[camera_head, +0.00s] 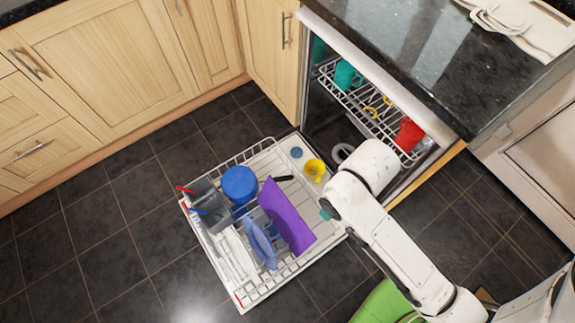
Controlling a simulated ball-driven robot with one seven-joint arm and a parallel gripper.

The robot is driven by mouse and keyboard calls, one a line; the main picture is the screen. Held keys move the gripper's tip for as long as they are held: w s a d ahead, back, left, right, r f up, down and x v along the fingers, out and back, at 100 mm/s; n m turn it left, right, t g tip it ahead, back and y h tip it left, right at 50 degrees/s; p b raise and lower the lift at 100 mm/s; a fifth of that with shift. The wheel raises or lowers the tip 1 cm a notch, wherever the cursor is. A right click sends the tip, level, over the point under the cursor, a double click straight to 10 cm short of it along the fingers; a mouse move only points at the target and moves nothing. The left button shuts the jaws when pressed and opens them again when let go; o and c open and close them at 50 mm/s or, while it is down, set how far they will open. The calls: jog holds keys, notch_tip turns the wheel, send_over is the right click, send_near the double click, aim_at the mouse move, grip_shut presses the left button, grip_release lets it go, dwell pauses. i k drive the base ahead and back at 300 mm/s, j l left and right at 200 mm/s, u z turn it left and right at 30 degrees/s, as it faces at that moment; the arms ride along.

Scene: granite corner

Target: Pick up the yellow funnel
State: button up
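The yellow funnel (314,168) appears as a small yellow round piece in the pulled-out lower dishwasher rack, near its inner right corner. My white arm (378,220) reaches in from the lower right, and its bulky rounded part is just right of the yellow piece. My gripper cannot be made out; the arm seems to hide it. I cannot tell its distance from the funnel or whether it touches.
The open dishwasher's lower rack (240,290) also holds a blue round container (240,184), a purple board (287,216), a blue plate (260,243) and a grey cutlery basket (208,205). The upper rack holds a red cup (408,135). A green object (385,304) is near the bottom edge.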

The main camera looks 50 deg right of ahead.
aim_at(314, 164)
jog(key=k+l+u, duration=0.1)
jog(key=u, duration=0.25)
jog(key=k+l+u, duration=0.1)
jog(key=u, duration=0.25)
jog(key=k+l+z, duration=0.15)
jog(key=k+z, duration=0.45)
jog(key=z, duration=0.45)
jog(key=i+z, duration=0.2)
jog(key=z, duration=0.3)
